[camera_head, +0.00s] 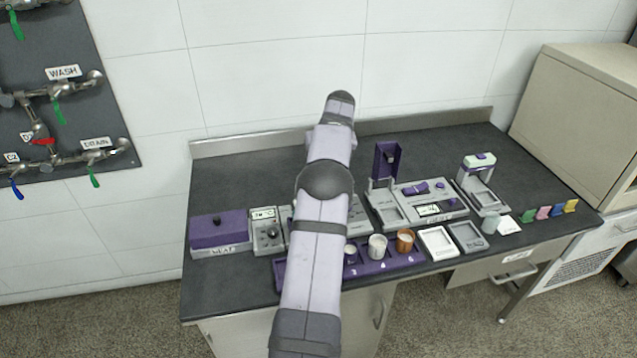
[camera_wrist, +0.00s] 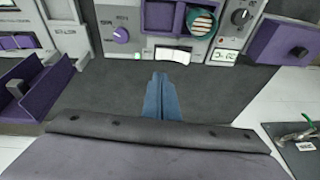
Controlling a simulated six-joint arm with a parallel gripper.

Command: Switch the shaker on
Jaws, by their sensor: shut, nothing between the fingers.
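My gripper (camera_wrist: 161,78) shows in the wrist view as blue fingers closed together and empty. The tips are over the dark bench, just below a pale device (camera_wrist: 121,16) in the picture. In the head view my arm hides part of this device (camera_head: 358,217), and the gripper is not clearly visible.
A grey dial unit (camera_head: 267,232) and a purple-lidded box (camera_head: 218,230) stand at the left. A purple upright stand (camera_head: 388,160) and another instrument (camera_head: 482,185) stand to the right. Cups sit in a purple rack (camera_head: 392,262) in front. The bench's back strip is clear.

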